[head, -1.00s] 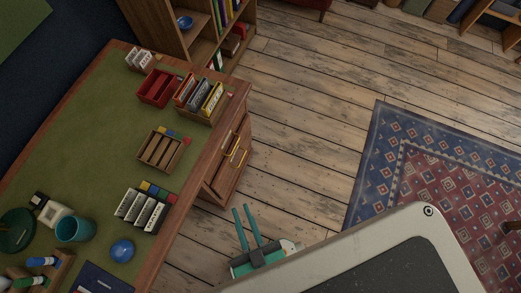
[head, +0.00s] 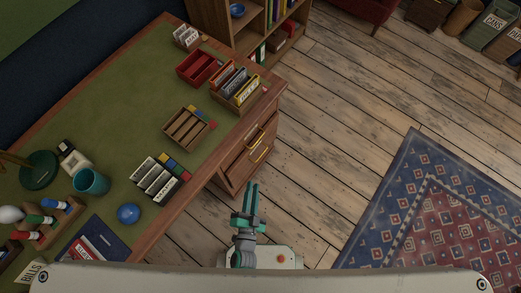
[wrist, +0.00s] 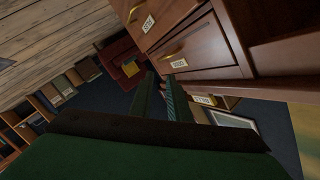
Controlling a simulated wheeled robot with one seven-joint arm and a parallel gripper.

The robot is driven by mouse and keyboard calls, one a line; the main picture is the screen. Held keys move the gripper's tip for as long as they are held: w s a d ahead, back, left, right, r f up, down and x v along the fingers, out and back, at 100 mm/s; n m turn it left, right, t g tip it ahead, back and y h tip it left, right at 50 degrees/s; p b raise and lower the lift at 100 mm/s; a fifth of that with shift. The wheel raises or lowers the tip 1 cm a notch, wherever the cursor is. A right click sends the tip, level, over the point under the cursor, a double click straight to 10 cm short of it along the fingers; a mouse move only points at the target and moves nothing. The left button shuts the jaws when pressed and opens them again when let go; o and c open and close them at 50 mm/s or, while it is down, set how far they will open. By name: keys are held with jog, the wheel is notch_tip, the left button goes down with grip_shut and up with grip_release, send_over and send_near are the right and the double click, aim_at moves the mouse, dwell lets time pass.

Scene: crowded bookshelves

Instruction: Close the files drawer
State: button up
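The wooden desk (head: 262,92) has a stack of drawers at its near right end. In the head view, a drawer front with a yellow handle (head: 262,152) appears to stick out; I cannot read its label there. In the wrist view, an upper drawer (wrist: 150,12) and a drawer below it (wrist: 200,50) carry brass handles and small white labels.
The desktop holds a wooden tray (head: 187,127), a red tray (head: 199,67), a teal cup (head: 91,181) and a blue ball (head: 128,214). A patterned rug (head: 400,200) lies to the right. Bare floor (head: 320,130) is free beside the desk.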

aim_at(260, 156)
jog(key=w+f+m+g+h, duration=0.1)
jog(key=w+f+m, duration=0.2)
jog(key=w+f, duration=0.3)
jog(key=w+f+m+h, duration=0.2)
jog(key=w+f+m, duration=0.1)
jog(key=f, duration=0.5)
jog(key=shift+g, duration=0.3)
jog(key=x, duration=1)
jog(key=shift+w+a+r, duration=0.15)
jog(key=shift+w, duration=0.4)
grip_shut()
